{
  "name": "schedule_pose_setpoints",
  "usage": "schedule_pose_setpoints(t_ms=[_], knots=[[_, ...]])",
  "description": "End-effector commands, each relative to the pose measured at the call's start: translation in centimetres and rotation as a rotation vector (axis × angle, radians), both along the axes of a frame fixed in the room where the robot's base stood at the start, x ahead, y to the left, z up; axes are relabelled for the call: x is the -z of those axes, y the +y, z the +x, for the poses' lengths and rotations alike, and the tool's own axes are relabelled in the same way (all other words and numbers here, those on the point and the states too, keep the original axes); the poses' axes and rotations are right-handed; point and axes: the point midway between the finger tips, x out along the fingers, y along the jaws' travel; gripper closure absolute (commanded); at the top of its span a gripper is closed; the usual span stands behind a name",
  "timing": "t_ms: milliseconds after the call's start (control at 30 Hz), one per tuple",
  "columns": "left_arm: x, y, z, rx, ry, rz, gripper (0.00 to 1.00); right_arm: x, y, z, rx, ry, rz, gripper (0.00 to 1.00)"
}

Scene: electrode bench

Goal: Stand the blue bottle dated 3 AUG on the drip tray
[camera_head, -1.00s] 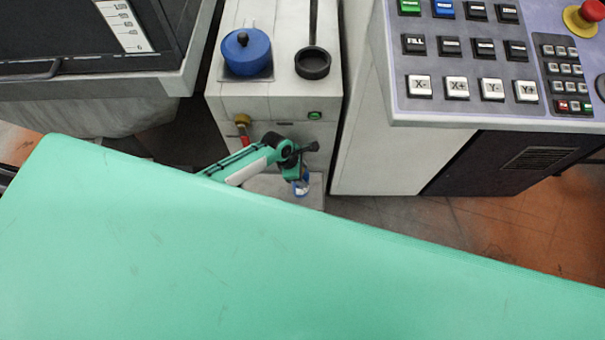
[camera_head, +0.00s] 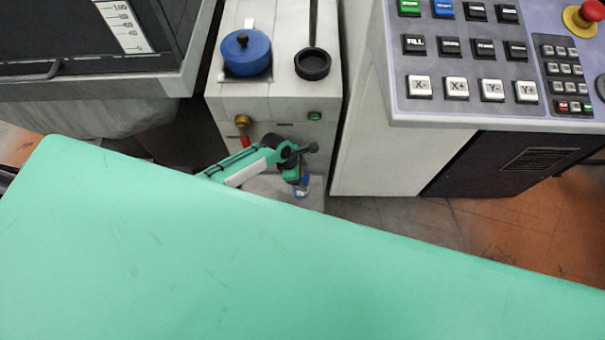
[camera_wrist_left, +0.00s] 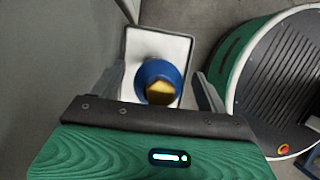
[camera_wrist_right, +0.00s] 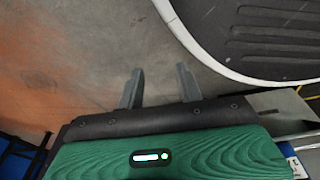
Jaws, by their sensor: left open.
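A blue bottle with a tan-yellow top (camera_wrist_left: 158,82) stands on a pale rectangular tray (camera_wrist_left: 184,45) in the left wrist view. The bottle also shows in the head view (camera_head: 303,189), with a white patch on its side; no date can be read. I cannot tell whether this tray is the drip tray. My left gripper (camera_head: 298,178) is just above the bottle, its fingers open and apart on either side of it. My right gripper (camera_wrist_right: 159,86) is open and empty above the floor, away from the bottle.
A pale cabinet carries a blue lidded pot (camera_head: 246,53) and a black ring holder (camera_head: 312,64); a brass-and-red tap (camera_head: 243,128) is on its front. A button console (camera_head: 470,60) stands to the right.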

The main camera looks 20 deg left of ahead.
Motion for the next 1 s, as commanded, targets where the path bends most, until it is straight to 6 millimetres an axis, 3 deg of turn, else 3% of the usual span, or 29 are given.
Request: schedule_pose_setpoints(t_ms=[300, 533, 700, 1000], knots=[[-5.6, 2.2, -0.6, 0.000, -0.002, 0.001, 0.24, 2.4, -1.3, -3.5, -0.005, 0.014, -0.010, 0.64], [-9.3, 3.7, -1.0, 0.001, -0.001, 0.000, 0.24, 2.9, -1.6, -4.6, -0.007, 0.016, -0.012, 0.64], [-10.5, 4.2, -1.2, 0.000, 0.000, 0.000, 0.24, 2.9, -1.6, -4.9, -0.007, 0.017, -0.012, 0.64], [-10.6, 4.3, -1.3, 0.003, -0.001, 0.001, 0.24, 2.9, -1.6, -4.9, -0.008, 0.017, -0.012, 0.64]])
